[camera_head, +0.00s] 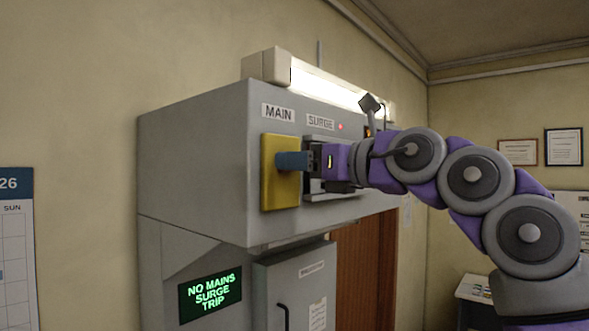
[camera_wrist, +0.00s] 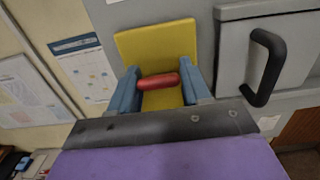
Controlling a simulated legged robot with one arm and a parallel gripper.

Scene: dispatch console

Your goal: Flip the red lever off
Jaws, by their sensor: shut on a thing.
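The red lever (camera_wrist: 158,81) shows in the wrist view as a short red bar in front of a yellow plate (camera_wrist: 165,44). The blue fingers of my gripper (camera_head: 284,161) are on either side of it, and the gripper is shut on it. In the head view the yellow plate (camera_head: 267,197) is under the MAIN label (camera_head: 278,112) on the grey cabinet (camera_head: 195,170). My gripper reaches it from the right there and the lever is hidden by the fingers. I cannot tell the lever's exact angle.
A SURGE label (camera_head: 320,122) with a small red light (camera_head: 340,127) is right of MAIN. A lit screen (camera_head: 210,291) reads NO MAINS SURGE TRIP. A grey door with a black handle (camera_wrist: 267,67) is close on the right. A lamp (camera_head: 330,86) tops the cabinet.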

